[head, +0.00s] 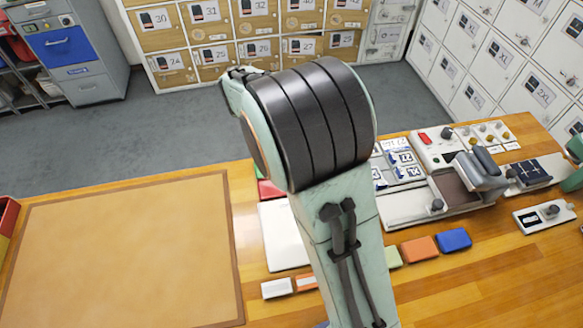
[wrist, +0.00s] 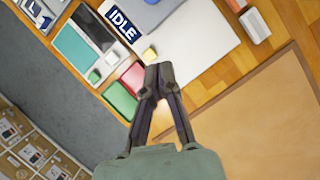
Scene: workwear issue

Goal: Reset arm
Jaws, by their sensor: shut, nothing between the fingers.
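My gripper (wrist: 158,80) shows in the wrist view with its two dark fingers brought together at the tips. Nothing is held between them. I cannot tell the height of the tips over the table. In the head view my arm rises through the middle of the picture, and its pale green links and black joint hide part of the table; I cannot make out the fingers there.
A tan mat (head: 120,255) lies clear on the left of the wooden table. On the right stand a grey device (head: 470,180), orange (head: 420,248) and blue (head: 454,239) blocks. An IDLE sign (wrist: 121,21) lies beside the board. Numbered lockers (head: 215,55) line the back.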

